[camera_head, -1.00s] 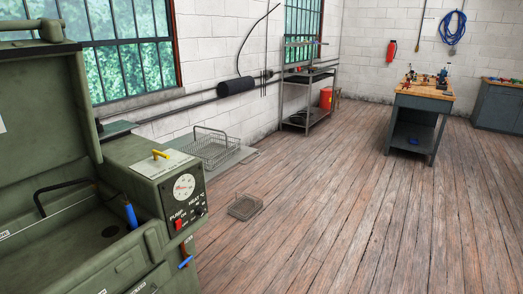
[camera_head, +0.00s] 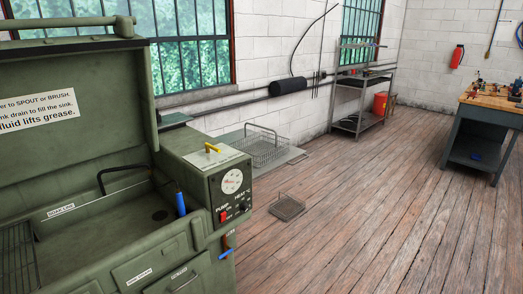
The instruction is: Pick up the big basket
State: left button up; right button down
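The big basket (camera_head: 262,147) is a grey wire basket with a raised handle. It sits on a grey flat surface (camera_head: 286,162) by the back wall, just behind the right end of the green parts washer. A smaller, shallow wire basket (camera_head: 287,207) lies on the wooden floor, nearer to me and a little to the right. Neither of my grippers shows in the view.
The open green parts washer (camera_head: 170,255) fills the left side, with a control box (camera_head: 230,190) at its right end. A metal shelf (camera_head: 362,95) stands by the wall. A workbench (camera_head: 478,135) is at the right. The floor between is clear.

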aim_at(260, 140)
jog(key=i+l+u, duration=0.1)
jog(key=i+l, duration=0.45)
jog(key=i+l+u, duration=0.15)
jog(key=i+l, duration=0.4)
jog(key=i+l+u, duration=0.1)
jog(key=i+l, duration=0.45)
jog(key=l, duration=0.15)
